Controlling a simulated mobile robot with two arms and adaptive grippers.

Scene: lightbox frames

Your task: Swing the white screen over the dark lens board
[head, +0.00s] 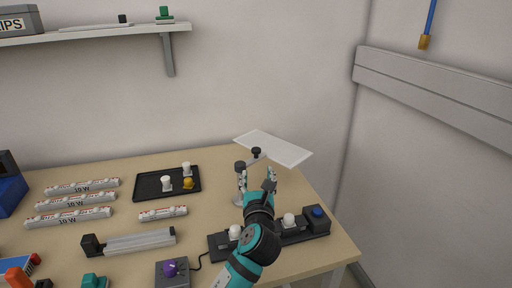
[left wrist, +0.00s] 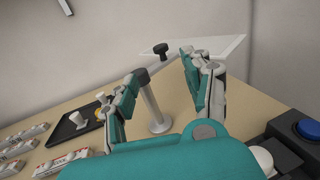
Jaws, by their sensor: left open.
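The white screen (head: 285,150) is a flat, thin panel at the table's back right. It sits on a short arm with a black knob (head: 256,152), beside an upright grey post (left wrist: 155,112). The screen also shows in the left wrist view (left wrist: 222,48), behind the fingers. The dark board (head: 219,244), which seems to be the lens board, lies at the front right with white domes and a blue button, partly hidden by my arm. My left gripper (head: 257,180) is open near the post and below the screen; I cannot tell whether it touches. My right gripper is not in view.
A black tray (head: 150,188) with white and yellow pieces lies left of the post. Several printed tubes (head: 76,201), a grey bar (head: 140,241) and a purple-knobbed box (head: 172,275) lie further left and in front. A shelf (head: 100,33) hangs on the wall.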

